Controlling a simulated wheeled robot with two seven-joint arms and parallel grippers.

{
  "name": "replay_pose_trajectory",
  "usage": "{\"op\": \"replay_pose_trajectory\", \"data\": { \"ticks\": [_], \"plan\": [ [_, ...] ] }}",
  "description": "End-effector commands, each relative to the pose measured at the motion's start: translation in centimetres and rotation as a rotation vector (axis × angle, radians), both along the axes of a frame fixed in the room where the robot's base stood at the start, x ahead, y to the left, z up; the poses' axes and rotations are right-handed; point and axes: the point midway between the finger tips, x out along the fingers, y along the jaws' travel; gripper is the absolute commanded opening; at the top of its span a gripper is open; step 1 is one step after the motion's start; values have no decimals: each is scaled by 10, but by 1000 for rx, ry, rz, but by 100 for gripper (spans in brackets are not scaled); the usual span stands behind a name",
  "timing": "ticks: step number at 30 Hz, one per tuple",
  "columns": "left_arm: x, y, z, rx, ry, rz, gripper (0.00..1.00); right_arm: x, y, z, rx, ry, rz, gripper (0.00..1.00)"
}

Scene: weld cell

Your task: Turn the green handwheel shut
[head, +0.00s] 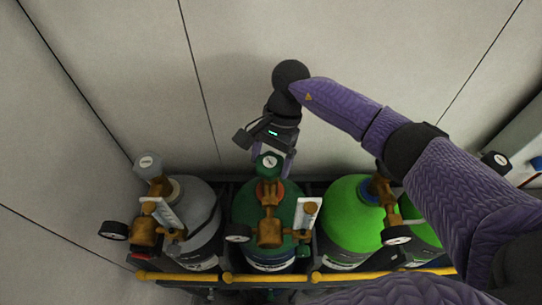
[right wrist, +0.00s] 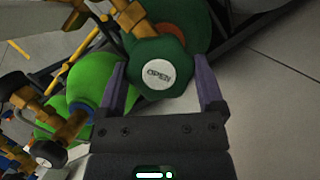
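The green handwheel (head: 268,163) sits on top of the brass valve of the dark green cylinder (head: 247,212), second from the left. My left gripper is in neither view.
A grey cylinder (head: 197,205) stands to the left and a bright green one (head: 348,214) to the right, both with brass regulators and gauges. A yellow rail (head: 185,277) runs along the front. The pale wall (head: 210,60) is close behind.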

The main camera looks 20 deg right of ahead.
Motion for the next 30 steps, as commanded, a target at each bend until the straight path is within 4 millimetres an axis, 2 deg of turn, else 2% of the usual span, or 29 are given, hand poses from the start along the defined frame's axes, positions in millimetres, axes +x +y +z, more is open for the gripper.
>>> {"op": "replay_pose_trajectory", "data": {
  "ticks": [1,7,17,30],
  "plan": [
    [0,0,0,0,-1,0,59,0,0,0,0,0,0,70],
    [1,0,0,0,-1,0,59,0,0,0,0,0,0,28],
    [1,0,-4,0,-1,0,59,0,0,0,0,0,-59,28],
    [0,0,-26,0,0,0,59,-2,-1,-1,2,-1,-418,28]
  ]
}}
